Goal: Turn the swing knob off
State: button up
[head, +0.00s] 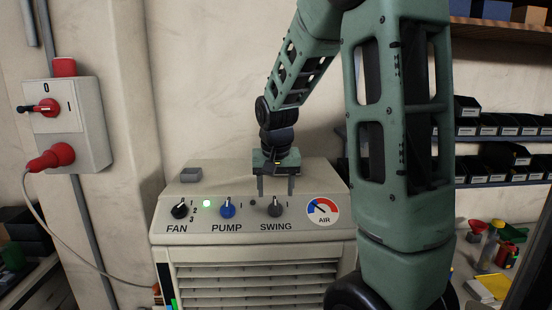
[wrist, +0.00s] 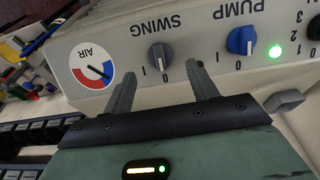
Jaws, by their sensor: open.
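The grey SWING knob (head: 275,207) is on the sloped panel of the beige cooler (head: 330,237), between the blue PUMP knob and the AIR dial. My gripper (head: 275,188) is open and empty, just above and behind this knob, fingers pointing down. In the wrist view, which is upside down, the fingers (wrist: 162,74) are spread on either side of the grey knob (wrist: 160,57); I see no contact. Marks 0 and I show beside it. Its ridge stands about upright, seemingly towards 0. The small lamp (head: 252,203) beside it is dark.
The blue PUMP knob (head: 227,208) has a lit green lamp (head: 207,203) at its left. The black FAN knob (head: 179,210) is further left. The AIR dial (head: 323,210) is right of SWING. A grey block (head: 191,175) sits on top. A wall switch box (head: 85,130) hangs left.

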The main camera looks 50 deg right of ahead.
jog(key=b+v, duration=0.2)
jog(key=v, duration=0.9)
jog(key=shift+r, duration=0.35)
jog(key=a+f+n+y+b, duration=0.15)
jog(key=a+f+n, duration=0.45)
jog(key=a, duration=0.6)
jog(key=a+f+n+y+b, duration=0.1)
jog(key=a+f+n+b, duration=0.15)
jog(key=a+f, duration=0.8)
jog(key=s+a+f+n+g+b, duration=0.1)
jog(key=s+a+f+n, duration=0.3)
jog(key=s+a, duration=0.3)
jog(key=s+a+f+n+b, duration=0.1)
jog(key=s+a+f+n, duration=0.3)
jog(key=s+a, duration=0.4)
jog(key=shift+f+n+g, duration=0.35)
jog(key=shift+n+g, duration=0.05)
jog(key=shift+n, duration=0.15)
jog(key=shift+w, duration=0.1)
